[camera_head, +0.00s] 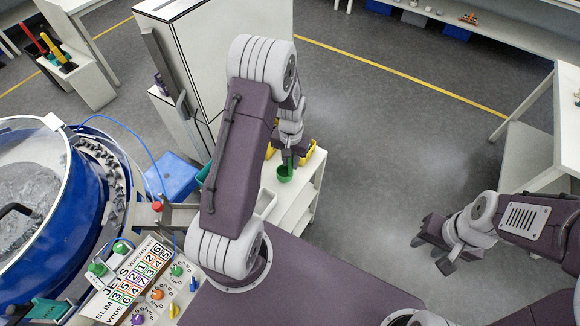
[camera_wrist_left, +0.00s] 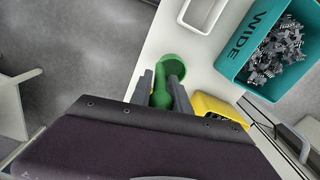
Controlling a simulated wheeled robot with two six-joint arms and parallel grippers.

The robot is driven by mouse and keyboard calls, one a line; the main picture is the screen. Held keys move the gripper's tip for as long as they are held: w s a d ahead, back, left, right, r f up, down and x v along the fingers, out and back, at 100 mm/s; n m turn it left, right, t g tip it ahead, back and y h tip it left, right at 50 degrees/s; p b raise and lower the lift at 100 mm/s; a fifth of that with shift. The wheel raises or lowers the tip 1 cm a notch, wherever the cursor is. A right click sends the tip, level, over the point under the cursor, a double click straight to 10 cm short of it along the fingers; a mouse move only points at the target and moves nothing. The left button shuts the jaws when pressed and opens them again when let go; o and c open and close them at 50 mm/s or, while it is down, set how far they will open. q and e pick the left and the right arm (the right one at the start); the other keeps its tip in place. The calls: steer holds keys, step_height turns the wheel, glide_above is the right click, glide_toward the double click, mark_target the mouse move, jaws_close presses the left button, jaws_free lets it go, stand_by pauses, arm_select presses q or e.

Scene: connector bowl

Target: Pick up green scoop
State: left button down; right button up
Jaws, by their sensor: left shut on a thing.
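The green scoop (camera_wrist_left: 177,65) is over the white shelf top in the left wrist view, with its round bowl beyond the fingertips. My left gripper (camera_wrist_left: 162,85) is shut on its handle, which runs between the two fingers. In the head view the scoop (camera_head: 285,172) shows below my left gripper (camera_head: 291,157), near the edge of the white shelf. Whether the scoop touches the surface is unclear. My right gripper (camera_head: 437,238) hangs over open floor at the right, empty, with its fingers apart.
A teal bin marked WIDE (camera_wrist_left: 246,48) holds many small dark connectors. A yellow bin (camera_wrist_left: 220,110) is close to the right of my left gripper, and a white tray (camera_wrist_left: 205,29) lies beyond the scoop. A blue bowl machine (camera_head: 78,178) stands at the left.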

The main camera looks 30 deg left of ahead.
arm_select(q)
steer(key=w+d+r+b, duration=0.2)
steer(key=w+d+r, duration=0.3)
steer(key=d+r, duration=0.3)
steer(key=shift+d+r, duration=0.15)
steer(key=shift+d, duration=1.1)
steer(key=shift+w, duration=0.1)
